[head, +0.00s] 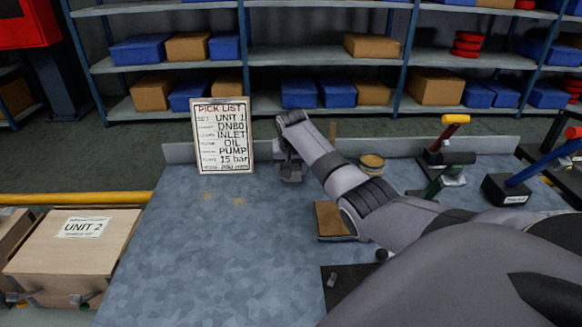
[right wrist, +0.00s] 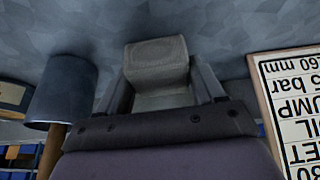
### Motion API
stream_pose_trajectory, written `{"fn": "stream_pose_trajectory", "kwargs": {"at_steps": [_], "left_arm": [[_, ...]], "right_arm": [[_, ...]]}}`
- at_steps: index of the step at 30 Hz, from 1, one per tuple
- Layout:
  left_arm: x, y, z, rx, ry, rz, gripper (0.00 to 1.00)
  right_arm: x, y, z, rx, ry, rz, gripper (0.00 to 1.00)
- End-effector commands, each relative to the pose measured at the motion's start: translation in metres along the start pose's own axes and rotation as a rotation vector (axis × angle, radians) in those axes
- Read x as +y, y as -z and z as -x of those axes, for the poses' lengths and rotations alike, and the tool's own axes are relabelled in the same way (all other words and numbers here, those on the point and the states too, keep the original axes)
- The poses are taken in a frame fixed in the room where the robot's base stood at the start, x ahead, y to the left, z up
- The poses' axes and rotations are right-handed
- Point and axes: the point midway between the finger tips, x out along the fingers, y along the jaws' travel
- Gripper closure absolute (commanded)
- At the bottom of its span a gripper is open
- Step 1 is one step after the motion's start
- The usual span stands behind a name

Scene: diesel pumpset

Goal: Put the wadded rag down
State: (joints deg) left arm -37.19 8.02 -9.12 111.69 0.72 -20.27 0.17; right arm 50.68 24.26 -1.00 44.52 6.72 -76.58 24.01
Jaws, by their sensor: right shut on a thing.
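The wadded rag (right wrist: 157,60) is a grey, block-like bundle in the right wrist view. My right gripper (right wrist: 165,90) is shut on it, with one finger on each side. In the head view my right gripper (head: 291,174) is low over the back of the blue-grey bench top (head: 220,250), just right of the pick list board (head: 223,135). The rag is hard to make out there. I cannot tell whether it touches the bench. My left gripper is not in view.
A mallet-like tool with a grey head (right wrist: 62,90) stands close beside my gripper. A tin (head: 372,163), a brown block (head: 330,218) and coloured-handled valves (head: 450,130) are farther right. The bench's left and front-left area is clear. A UNIT 2 crate (head: 75,250) stands left.

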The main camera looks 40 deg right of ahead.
Motion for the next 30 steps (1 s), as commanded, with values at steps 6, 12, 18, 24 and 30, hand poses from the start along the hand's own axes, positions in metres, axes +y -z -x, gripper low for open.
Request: {"fn": "stream_pose_trajectory", "kwargs": {"at_steps": [6,12,18,24,30], "left_arm": [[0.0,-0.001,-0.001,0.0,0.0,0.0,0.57],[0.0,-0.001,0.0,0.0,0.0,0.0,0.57],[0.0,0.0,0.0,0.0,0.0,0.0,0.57],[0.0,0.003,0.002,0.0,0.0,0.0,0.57],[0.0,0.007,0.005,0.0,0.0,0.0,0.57]], "right_arm": [[0.0,-0.001,-0.003,-0.001,0.0,0.0,0.57],[0.0,-0.001,-0.003,-0.001,0.0,0.0,0.07],[0.0,-0.001,-0.001,0.0,0.0,0.0,0.07],[0.0,0.001,0.011,0.001,0.0,0.0,0.07],[0.0,0.001,0.036,0.002,0.0,0.001,0.07]]}}
